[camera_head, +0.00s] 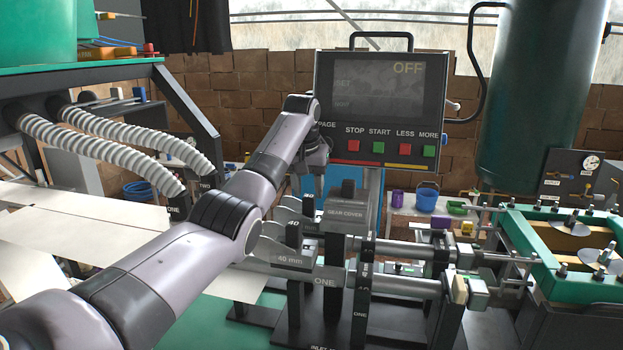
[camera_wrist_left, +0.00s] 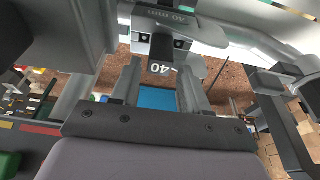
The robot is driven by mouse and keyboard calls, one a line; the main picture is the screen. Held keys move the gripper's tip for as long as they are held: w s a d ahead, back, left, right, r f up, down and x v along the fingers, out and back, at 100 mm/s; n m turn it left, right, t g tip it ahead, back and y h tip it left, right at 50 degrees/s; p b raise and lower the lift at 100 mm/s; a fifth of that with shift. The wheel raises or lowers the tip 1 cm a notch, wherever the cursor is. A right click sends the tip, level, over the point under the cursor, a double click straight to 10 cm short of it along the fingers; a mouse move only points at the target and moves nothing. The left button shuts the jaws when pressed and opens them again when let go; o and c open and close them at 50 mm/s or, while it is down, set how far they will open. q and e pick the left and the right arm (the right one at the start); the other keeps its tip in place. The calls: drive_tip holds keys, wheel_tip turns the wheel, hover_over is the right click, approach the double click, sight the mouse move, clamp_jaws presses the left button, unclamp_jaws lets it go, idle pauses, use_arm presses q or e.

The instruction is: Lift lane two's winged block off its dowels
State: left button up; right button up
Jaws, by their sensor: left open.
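Lane two's winged block (camera_head: 294,225) is a grey piece marked 40, partly hidden behind lane one's winged block (camera_head: 294,261), marked 40 mm and nearer the camera. My left gripper (camera_head: 318,160) hangs above and beyond lane two's block, by the control panel, and looks apart from it. In the left wrist view, the left gripper's fingers (camera_wrist_left: 160,88) are spread and empty. A 40-marked block (camera_wrist_left: 160,68) shows past the tips, between them, with an upside-down 40 mm block (camera_wrist_left: 165,18) above it. The dowels cannot be made out. My right gripper is not in view.
The gear cover (camera_head: 345,214) stands close right of the blocks. The control panel (camera_head: 380,105), reading OFF, rises behind. Metal rods run right toward a green-framed unit (camera_head: 520,235). White sheets (camera_head: 85,225) lie to the left, under my arm.

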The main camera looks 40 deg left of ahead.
sight(309, 196)
use_arm(q)
drive_tip(key=shift+p+x, duration=0.35)
drive_tip(key=shift+x, duration=2.3)
clamp_jaws()
